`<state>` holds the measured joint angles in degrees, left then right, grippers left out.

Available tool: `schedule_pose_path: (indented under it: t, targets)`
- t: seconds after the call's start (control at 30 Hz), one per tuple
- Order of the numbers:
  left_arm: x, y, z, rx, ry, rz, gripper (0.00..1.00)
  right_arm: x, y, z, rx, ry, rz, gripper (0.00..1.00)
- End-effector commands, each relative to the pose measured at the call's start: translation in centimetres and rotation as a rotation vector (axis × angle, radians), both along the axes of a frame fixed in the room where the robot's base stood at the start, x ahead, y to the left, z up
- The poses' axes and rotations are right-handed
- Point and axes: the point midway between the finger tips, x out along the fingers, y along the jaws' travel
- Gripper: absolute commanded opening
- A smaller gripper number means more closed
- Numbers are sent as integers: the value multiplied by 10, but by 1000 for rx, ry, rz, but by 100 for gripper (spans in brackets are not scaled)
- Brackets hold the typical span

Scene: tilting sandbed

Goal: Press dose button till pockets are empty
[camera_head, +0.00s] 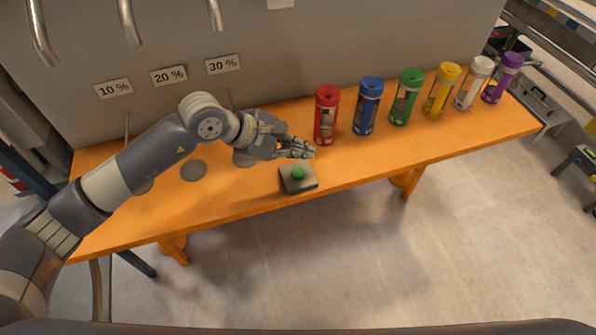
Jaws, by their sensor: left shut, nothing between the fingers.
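The dose button (298,173) is a green knob on a small grey box (299,186) near the front edge of the orange table. My left gripper (309,152) is shut and empty, just above and behind the button in the picture. I cannot tell whether it touches the box. Several upright canisters stand in a row to the right: red (326,117), blue (368,106), green (406,97), yellow (441,91), white (474,84) and purple (502,79). Their front windows are too small to read the contents. My right gripper is out of view.
Labels 10 % (114,88), 20 % (169,76) and 30 % (222,64) hang on the grey wall behind the table (232,200). Grey discs, one (193,170) clear of my arm, lie below them. Curved metal pipes (128,22) hang at upper left. The table front between button and canisters is free.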

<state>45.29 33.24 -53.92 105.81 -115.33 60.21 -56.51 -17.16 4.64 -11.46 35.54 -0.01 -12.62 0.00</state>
Motion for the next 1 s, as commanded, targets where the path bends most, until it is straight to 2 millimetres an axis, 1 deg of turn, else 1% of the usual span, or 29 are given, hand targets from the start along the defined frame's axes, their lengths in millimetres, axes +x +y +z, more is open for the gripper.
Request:
schedule_pose_path:
  t: [0.03,0.1,0.13,0.2,0.3,1.0]
  targets:
    - [-1,0,-11,-1,4,1,0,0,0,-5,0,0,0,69]
    - [0,0,-22,-1,3,1,0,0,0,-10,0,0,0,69]
    - [0,0,-29,-1,1,0,0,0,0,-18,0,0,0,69]
    - [0,0,-36,-2,0,1,0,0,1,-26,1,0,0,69]
    - [0,0,-42,-1,-1,0,0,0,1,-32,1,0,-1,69]
    - [0,0,-42,-1,0,-1,0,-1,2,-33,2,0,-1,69]
